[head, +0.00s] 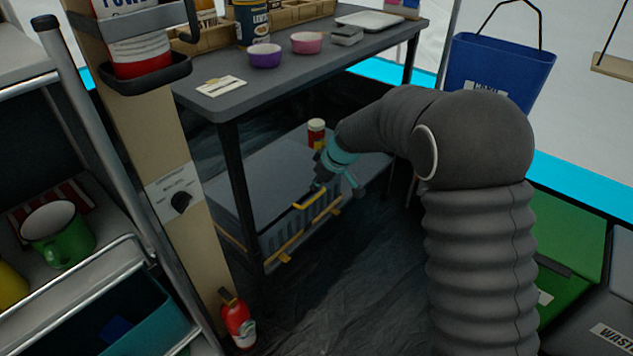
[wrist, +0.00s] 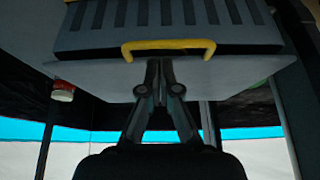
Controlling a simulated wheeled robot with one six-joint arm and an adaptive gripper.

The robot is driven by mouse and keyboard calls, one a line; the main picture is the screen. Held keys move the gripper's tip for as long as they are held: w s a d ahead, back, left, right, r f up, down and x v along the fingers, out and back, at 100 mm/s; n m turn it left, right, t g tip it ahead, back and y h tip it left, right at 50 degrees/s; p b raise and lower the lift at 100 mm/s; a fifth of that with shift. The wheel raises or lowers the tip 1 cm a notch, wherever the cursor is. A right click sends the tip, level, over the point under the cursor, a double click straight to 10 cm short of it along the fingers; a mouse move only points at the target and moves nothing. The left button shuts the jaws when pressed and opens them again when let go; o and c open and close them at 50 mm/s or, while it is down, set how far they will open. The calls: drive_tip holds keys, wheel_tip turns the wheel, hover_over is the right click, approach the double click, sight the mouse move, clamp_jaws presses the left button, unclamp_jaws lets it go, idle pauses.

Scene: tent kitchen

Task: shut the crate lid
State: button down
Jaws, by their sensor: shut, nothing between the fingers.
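A grey crate with a slatted front (head: 285,232) sits low beneath the table. Its yellow handle (head: 318,195) is at the upper front edge. A flat grey panel (head: 258,180), apparently the lid, lies about level behind the handle; I cannot tell whether it is fully down. In the wrist view, which looks upside down, the slatted front (wrist: 160,12), the handle (wrist: 168,46) and the pale panel (wrist: 235,68) show. My gripper (head: 328,178) is shut and empty, its fingertips (wrist: 160,62) close by the handle. I cannot tell whether they touch it.
The table top (head: 290,75) with bowls overhangs the crate, and its dark front leg (head: 243,195) stands at the left. A red can (head: 316,132) stands behind my gripper. A metal rack (head: 90,130) is at the left. Dark floor (head: 350,290) in front is clear.

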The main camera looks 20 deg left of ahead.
drive_tip(key=f+b, duration=0.2)
drive_tip(key=b, duration=0.1)
drive_tip(key=f+b, duration=0.1)
drive_tip(key=f, duration=0.1)
drive_tip(key=shift+s+d, duration=0.15)
drive_tip(key=shift+d, duration=0.2)
